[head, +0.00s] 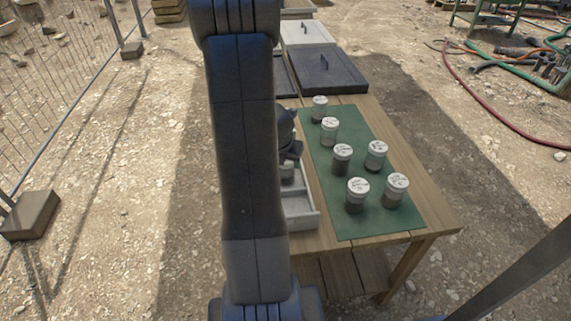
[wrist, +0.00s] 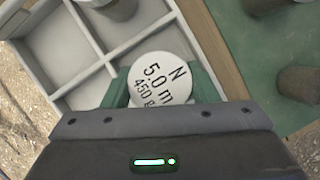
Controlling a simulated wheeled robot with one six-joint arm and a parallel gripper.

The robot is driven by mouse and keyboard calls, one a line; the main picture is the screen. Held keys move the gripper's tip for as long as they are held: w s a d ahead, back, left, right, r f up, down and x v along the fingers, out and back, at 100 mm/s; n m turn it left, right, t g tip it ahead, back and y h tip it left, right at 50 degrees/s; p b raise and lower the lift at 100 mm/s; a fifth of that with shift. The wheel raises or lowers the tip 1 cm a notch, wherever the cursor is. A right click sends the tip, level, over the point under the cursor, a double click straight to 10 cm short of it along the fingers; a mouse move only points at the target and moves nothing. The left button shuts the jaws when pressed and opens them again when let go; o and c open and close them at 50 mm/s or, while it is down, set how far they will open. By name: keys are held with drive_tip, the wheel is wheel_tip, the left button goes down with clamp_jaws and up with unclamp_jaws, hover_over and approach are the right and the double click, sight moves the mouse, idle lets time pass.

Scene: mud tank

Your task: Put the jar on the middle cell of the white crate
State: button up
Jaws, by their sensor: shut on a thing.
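The held jar shows in the wrist view as a round white lid (wrist: 160,80) marked "N 5.0 m 450 g". My gripper (wrist: 162,86) is shut on it, with a green finger on each side. The jar is over the white crate (wrist: 62,58), by the crate's right side in that view. The lid and my gripper hide the cell beneath, so its height above the floor cannot be told. In the head view my arm hides most of the crate (head: 301,220), and my gripper (head: 288,150) shows partly beside the arm.
Several white-lidded jars (head: 342,152) stand on a green mat (head: 330,205) on the wooden table (head: 435,212), right of the crate. Another jar (wrist: 115,8) shows at the top of the wrist view, at the crate.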

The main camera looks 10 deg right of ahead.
drive_tip(key=shift+f, duration=0.1)
drive_tip(key=o, duration=1.3)
drive_tip(key=shift+r, duration=0.35)
drive_tip(key=p+v, duration=0.4)
drive_tip(key=v, duration=0.7)
drive_tip(key=shift+s+a+r+p, duration=0.1)
drive_tip(key=shift+s+r+p, duration=0.1)
drive_tip(key=shift+r+p, duration=0.1)
